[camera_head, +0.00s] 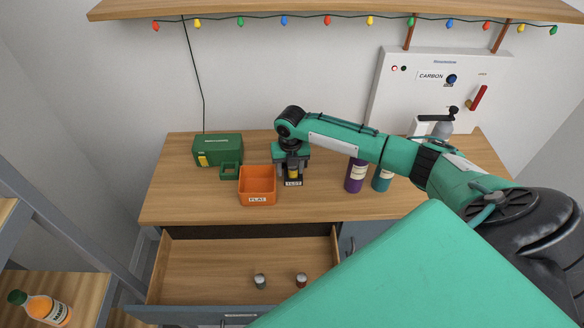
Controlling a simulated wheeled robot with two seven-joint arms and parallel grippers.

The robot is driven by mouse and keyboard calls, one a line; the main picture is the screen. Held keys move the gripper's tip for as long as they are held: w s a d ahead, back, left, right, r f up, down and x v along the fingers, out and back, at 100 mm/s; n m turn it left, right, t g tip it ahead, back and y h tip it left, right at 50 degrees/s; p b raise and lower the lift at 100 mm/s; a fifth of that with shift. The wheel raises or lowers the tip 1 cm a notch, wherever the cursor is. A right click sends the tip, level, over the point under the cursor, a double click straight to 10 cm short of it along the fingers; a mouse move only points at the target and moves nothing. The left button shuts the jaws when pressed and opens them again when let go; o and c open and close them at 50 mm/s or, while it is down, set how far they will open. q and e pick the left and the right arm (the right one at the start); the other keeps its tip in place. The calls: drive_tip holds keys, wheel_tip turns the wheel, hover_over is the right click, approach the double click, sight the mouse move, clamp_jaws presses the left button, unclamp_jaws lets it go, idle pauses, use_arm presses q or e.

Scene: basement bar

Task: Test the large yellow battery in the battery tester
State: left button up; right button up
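My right gripper (292,170) points down at the middle of the bench, over a small dark holder (293,183) with a pale label. A small yellow piece (293,173), possibly the large yellow battery, shows between or just below the fingers. The gripper hides most of it, and I cannot tell whether the fingers grip it. A green box (222,148) with small white lettering, possibly the battery tester, stands at the back left of the bench. It has a yellow patch (203,160) at its front left. My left gripper is not in view.
An orange bin (257,198) and a small green open box (230,173) stand left of the holder. A purple bottle (355,178) and teal bottle (382,180) stand under my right arm. The open drawer (210,270) holds two small cylinders (260,281) (301,280). The bench's front left is clear.

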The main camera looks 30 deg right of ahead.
drive_tip(key=shift+s+d+f, duration=0.1)
drive_tip(key=shift+s+f, duration=0.45)
drive_tip(key=shift+f, duration=0.35)
drive_tip(key=shift+d, duration=0.15)
drive_tip(key=shift+r, duration=0.25)
drive_tip(key=r, duration=0.1)
drive_tip(key=r+b, duration=0.1)
drive_tip(key=r, duration=0.1)
drive_tip(key=r+b, duration=0.1)
drive_tip(key=shift+w+d+r, duration=0.35)
drive_tip(key=shift+d+r, duration=0.05)
wheel_tip(320, 180, up, 10)
drive_tip(key=a+b, duration=0.1)
drive_tip(key=b, duration=0.1)
drive_tip(key=shift+r+b, duration=0.15)
drive_tip(key=shift+b, duration=0.15)
